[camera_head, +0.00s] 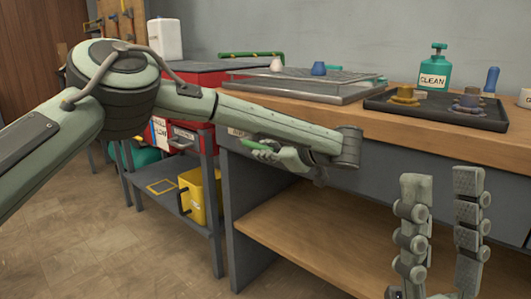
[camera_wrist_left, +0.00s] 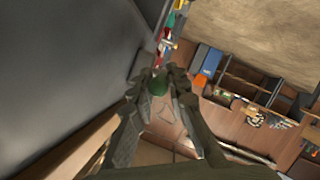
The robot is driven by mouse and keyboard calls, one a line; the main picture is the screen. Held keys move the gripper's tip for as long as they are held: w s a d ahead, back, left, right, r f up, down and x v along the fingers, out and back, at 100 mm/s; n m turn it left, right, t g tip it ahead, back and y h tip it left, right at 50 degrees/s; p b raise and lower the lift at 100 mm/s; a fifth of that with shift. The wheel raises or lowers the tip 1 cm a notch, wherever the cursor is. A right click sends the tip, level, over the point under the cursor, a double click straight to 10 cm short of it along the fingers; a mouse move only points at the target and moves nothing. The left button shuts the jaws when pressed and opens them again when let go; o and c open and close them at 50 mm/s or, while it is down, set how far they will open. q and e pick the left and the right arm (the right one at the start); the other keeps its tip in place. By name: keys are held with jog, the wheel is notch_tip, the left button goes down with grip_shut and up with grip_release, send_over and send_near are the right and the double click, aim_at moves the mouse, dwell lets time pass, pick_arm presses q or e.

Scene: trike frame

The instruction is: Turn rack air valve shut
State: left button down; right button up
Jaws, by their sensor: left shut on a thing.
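My left gripper (camera_head: 262,153) is in front of the bench's front edge, with its arm reaching in from the left. It is shut on a small green piece (camera_head: 256,145). In the left wrist view a round dark green end of this piece (camera_wrist_left: 160,85) shows between the fingertips. The fingers hide part of it, and I cannot tell whether it is the valve's handle. No rack air valve can be made out clearly elsewhere. My right gripper (camera_head: 441,195) is open and empty, fingers upward, in front of the bench at the lower right.
A yellow bucket (camera_head: 205,197) stands on a low shelf behind my left arm. The lower bench shelf (camera_head: 310,225) is bare.

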dwell(0.4)
pick_arm(q)
jog(key=c, duration=1.5)
grip_release()
jog(key=shift+o, duration=0.2)
jog(key=v, duration=1.2)
jog(key=shift+f, duration=0.15)
